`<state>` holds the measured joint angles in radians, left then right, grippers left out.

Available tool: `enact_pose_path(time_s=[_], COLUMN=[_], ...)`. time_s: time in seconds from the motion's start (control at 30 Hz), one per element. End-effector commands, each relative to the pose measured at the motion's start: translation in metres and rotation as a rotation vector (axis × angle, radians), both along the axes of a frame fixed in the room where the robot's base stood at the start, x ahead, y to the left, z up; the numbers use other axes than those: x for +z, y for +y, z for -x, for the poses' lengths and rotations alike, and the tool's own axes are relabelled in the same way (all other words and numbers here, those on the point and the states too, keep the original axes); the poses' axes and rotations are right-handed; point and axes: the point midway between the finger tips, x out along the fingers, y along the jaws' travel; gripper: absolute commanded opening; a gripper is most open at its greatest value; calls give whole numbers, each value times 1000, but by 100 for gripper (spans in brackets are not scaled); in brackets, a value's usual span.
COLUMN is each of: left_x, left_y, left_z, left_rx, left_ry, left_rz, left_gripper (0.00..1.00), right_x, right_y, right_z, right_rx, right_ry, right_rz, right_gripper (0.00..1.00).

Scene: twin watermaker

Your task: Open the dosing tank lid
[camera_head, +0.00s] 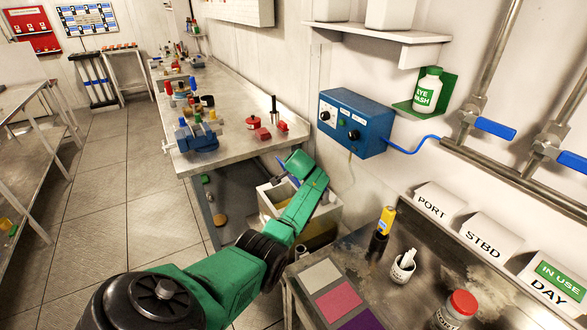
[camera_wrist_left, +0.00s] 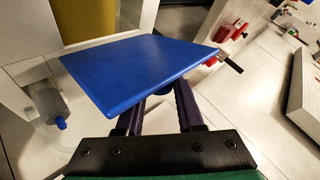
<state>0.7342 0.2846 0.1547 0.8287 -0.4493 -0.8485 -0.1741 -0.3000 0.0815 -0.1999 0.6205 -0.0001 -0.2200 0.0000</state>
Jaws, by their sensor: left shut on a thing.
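The dosing tank (camera_head: 328,212) is a pale box below the blue control box, partly covered by my green left arm in the head view. Its blue lid (camera_wrist_left: 140,70) fills the middle of the left wrist view as a flat plate. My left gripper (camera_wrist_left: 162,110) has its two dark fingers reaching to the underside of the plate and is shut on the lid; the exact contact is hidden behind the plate. In the head view, my arm hides most of the lid and gripper. My right gripper is not in view.
A blue control box (camera_head: 352,122) hangs on the wall above the tank. A steel bench (camera_head: 240,128) with a blue vise (camera_head: 197,137) stands behind. Floor at left is clear.

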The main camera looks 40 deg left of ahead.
Motion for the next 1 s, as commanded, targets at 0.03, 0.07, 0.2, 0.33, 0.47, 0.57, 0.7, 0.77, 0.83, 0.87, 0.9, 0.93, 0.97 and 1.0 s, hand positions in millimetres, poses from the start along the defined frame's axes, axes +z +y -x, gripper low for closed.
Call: enact_pose_path(time_s=[0.03, 0.07, 0.2, 0.33, 0.47, 0.57, 0.7, 0.77, 0.83, 0.87, 0.9, 0.93, 0.97, 1.0], left_x=[1, 1, 1, 1, 1, 1, 1, 3, 6, 7, 10, 13, 16, 19], left_y=[-1, -1, -1, -1, -1, -1, -1, -3, -6, -8, -10, -12, -15, -18], left_z=[-2, -2, -2, -2, -1, -1, -1, 0, 2, 3, 6, 8, 10, 14], left_rx=[-4, -3, -5, -4, -4, -3, -2, -2, -4, -5, -6, -4, -4, -4], left_ry=[-6, -7, -7, -7, -5, -4, -4, -4, -4, -4, -4, -4, -5, -5], left_rz=[0, 0, 0, 0, 1, 1, 0, 0, 0, 0, -2, -1, -1, 1], left_gripper=[0, 0, 0, 55, 67, 67, 67, 67, 67, 67, 67, 67, 67, 67], right_x=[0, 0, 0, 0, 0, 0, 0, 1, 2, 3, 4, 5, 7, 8], right_y=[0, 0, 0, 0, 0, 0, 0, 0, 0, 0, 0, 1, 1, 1], right_z=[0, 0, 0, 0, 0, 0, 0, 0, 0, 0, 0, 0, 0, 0], right_rx=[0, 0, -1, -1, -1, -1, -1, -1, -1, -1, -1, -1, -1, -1], right_ry=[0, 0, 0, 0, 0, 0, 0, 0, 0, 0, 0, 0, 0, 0], right_rz=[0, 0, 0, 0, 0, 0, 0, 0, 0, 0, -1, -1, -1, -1], right_gripper=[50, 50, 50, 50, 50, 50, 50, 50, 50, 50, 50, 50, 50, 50])
